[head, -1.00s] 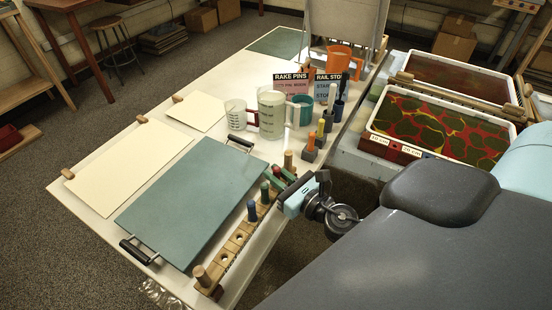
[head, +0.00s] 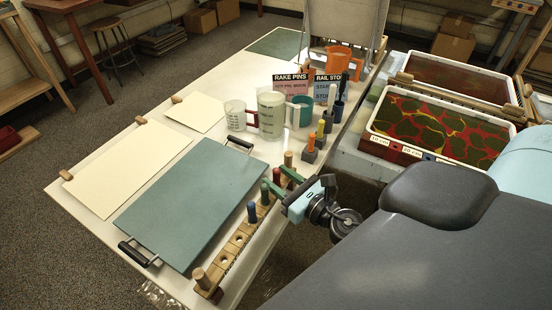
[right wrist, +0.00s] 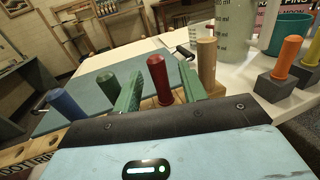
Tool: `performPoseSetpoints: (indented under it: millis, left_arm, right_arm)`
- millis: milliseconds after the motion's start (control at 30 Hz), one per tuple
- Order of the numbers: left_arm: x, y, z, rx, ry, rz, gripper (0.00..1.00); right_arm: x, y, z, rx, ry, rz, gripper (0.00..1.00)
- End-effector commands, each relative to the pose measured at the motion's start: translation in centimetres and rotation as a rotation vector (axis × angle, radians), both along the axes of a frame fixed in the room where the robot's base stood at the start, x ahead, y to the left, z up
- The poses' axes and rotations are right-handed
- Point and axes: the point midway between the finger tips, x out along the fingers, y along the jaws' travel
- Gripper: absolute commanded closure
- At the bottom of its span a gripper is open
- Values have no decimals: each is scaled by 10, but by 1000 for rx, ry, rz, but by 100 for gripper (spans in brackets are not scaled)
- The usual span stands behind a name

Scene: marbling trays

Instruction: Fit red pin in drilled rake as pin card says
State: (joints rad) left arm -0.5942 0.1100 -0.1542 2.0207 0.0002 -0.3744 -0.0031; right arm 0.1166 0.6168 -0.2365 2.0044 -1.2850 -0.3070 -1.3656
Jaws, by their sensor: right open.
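The drilled rake (head: 213,274) is a wooden bar with a post at each end, lying along the table's near edge. It has empty holes at its near end; blue (head: 252,211) and green (head: 265,191) pins stand upright toward its far end. The red pin (right wrist: 158,78) stands upright beyond the green pin, near the far wooden post (right wrist: 206,65). My right gripper (head: 275,178) is open, its green fingers either side of the red pin; its grip pads' contact is not visible. The pin card (head: 291,87), headed RAKE PINS, stands behind the jugs, its small text unreadable. My left gripper is not in view.
A blue-green board (head: 190,205) with black handles lies beside the rake. Measuring jugs (head: 271,113) and grey blocks with coloured pegs (head: 309,154) stand beyond the rake's far end. Marbling trays (head: 440,93) are at the right.

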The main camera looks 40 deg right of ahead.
Motion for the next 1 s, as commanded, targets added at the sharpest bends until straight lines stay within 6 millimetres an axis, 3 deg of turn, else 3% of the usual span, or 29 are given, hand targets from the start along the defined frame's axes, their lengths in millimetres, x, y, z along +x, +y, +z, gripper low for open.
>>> performPoseSetpoints:
  millis: [200, 400, 1000]
  left_arm:
    - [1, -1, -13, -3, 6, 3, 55]
    - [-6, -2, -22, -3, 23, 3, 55]
    - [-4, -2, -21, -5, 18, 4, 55]
  right_arm:
    - [-36, -4, -5, 0, 7, 0, 58]
    - [-57, -7, -4, 1, 5, -1, 58]
    - [-64, -8, 0, 1, 1, 0, 58]
